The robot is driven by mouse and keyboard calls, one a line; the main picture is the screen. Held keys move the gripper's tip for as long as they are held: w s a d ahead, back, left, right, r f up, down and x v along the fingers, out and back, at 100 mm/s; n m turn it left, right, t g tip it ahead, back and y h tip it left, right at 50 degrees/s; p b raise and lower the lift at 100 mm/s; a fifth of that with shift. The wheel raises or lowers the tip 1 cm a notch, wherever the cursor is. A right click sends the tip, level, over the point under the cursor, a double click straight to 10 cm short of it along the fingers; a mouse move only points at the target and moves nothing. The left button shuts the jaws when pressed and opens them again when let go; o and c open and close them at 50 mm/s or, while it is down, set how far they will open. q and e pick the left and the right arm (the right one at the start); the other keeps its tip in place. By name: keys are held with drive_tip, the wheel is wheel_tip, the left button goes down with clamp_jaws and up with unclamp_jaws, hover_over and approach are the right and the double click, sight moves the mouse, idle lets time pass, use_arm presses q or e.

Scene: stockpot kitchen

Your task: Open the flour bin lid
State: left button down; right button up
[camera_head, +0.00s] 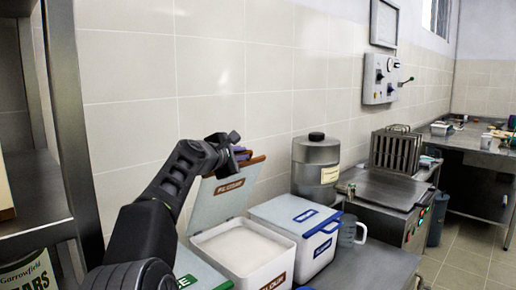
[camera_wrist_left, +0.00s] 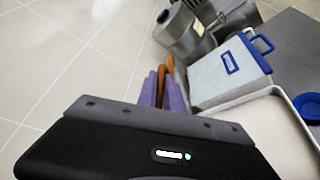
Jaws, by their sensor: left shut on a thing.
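The flour bin (camera_head: 268,278) is a white box with a brown FLOUR label, on the counter in the head view. Its lid (camera_head: 212,205) is raised and tilted back toward the wall, and the white contents (camera_head: 243,247) show. My left gripper (camera_head: 240,154) is at the lid's top edge, shut on the brown handle (camera_head: 252,161). In the left wrist view, the purple fingers (camera_wrist_left: 162,90) close around the brown handle (camera_wrist_left: 170,68); my gripper body hides most of the lid there. My right gripper is not in view.
A blue-labelled bin (camera_head: 297,222) with its lid down stands right of the flour bin, and a green-labelled bin (camera_head: 202,268) left of it. A steel container (camera_head: 315,165) and a clear jug (camera_head: 349,230) stand further right. A metal shelf (camera_head: 68,120) borders the left.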

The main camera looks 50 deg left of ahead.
use_arm(q)
drive_tip(key=a+r+n+p, duration=0.1)
drive_tip(key=a+r+p, duration=0.2)
drive_tip(key=a+p, duration=0.6)
drive_tip(key=shift+a+n+h+p, duration=0.3)
drive_tip(key=shift+h+p, duration=0.1)
drive_tip(key=shift+p, duration=0.55)
drive_tip(key=shift+s, duration=0.15)
drive_tip(key=c, duration=1.5)
unclamp_jaws()
drive_tip(key=shift+c, duration=0.2)
drive_tip(key=shift+o, duration=0.3)
wheel_tip(320, 180, up, 10)
drive_tip(key=p, duration=0.4)
drive_tip(key=shift+p, duration=0.4)
